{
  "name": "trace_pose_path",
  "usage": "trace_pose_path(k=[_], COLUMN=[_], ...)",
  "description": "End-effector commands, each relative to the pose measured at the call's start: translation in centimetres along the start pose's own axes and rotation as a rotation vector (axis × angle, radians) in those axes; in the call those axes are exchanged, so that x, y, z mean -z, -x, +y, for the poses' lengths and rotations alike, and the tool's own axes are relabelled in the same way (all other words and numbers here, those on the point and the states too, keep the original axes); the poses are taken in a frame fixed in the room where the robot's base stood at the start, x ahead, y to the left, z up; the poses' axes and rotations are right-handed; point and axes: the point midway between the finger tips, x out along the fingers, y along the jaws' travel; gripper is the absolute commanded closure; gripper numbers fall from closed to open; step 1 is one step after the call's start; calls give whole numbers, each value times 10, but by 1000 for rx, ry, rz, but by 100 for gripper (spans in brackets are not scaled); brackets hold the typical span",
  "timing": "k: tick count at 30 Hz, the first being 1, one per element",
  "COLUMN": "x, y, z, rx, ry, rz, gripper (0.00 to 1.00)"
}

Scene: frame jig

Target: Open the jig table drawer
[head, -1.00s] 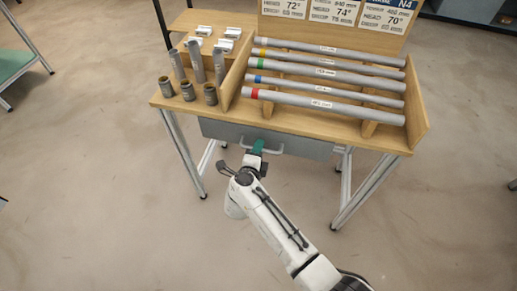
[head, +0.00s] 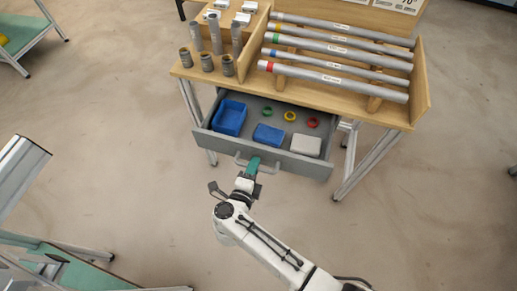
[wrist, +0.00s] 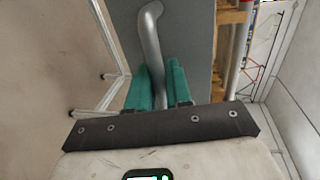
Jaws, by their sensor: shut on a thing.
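The grey jig table drawer (head: 318,166) is pulled out from under the wooden table top in the head view, and its inside shows. Its silver handle (head: 272,167) is on the front face, and it also shows in the wrist view (wrist: 149,28). My gripper (head: 253,165) is at the handle, its green fingers shut on the bar. In the wrist view, the green fingers (wrist: 161,88) stand on either side of the handle's bar. The part of the bar between the fingers is partly hidden.
In the drawer are a blue tray (head: 230,117), a blue box (head: 268,134), a pale box (head: 306,145) and three coloured rings (head: 290,116). Grey tubes (head: 338,78) lie on the table (head: 400,119). Another bench (head: 60,268) stands at lower left. The floor in front is clear.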

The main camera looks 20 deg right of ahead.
Motion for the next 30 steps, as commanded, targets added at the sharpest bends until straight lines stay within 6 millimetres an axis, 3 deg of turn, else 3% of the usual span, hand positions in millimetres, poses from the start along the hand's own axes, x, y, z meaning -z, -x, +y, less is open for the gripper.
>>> trace_pose_path(k=[3, 9, 26, 27, 30], x=[0, 1, 1, 1, 0], y=[22, 44, 54, 54, 54], z=[4, 10, 13, 13, 12], rx=[-2, -2, -2, -2, -2], ry=[2, 2, 1, 1, 1], rz=[-3, -1, 1, 1, 1], gripper=[100, 100, 100, 78, 68])
